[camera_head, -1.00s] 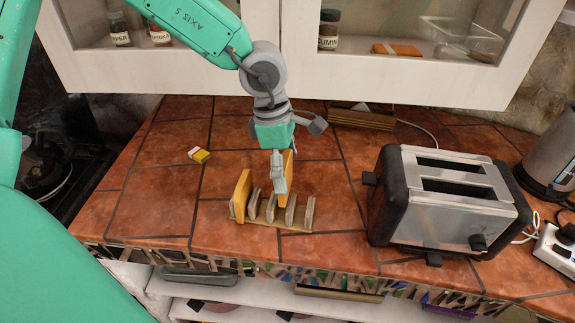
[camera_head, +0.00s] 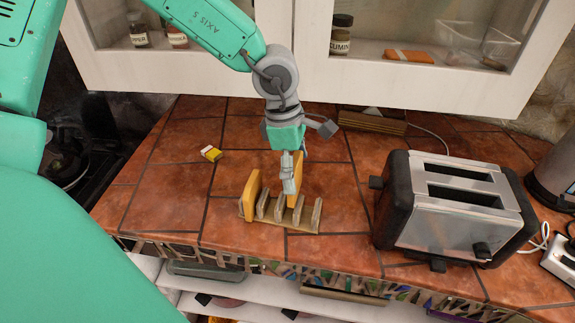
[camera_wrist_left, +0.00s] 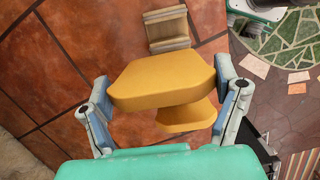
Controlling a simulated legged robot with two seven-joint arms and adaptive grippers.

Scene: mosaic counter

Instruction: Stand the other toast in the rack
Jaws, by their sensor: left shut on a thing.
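My left gripper (camera_head: 291,176) is shut on a yellow-orange toast (camera_head: 297,166), which is upright over the right half of the rack. In the left wrist view, the held toast (camera_wrist_left: 160,82) spans between the two fingers. The wooden rack (camera_head: 310,226) stands near the counter's front edge. Its slats rise in a row, and I cannot tell whether the held toast's lower edge is inside a slot. Another toast (camera_head: 251,197) stands upright at the rack's left end. It shows partly hidden below the held toast in the left wrist view (camera_wrist_left: 187,117). My right gripper is out of view.
A silver and black toaster (camera_head: 462,215) stands right of the rack. A small yellow and white box (camera_head: 211,153) lies behind on the left. A wooden block (camera_head: 372,122) lies at the back, under the white cabinet (camera_head: 420,85). The tiles left of the rack are clear.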

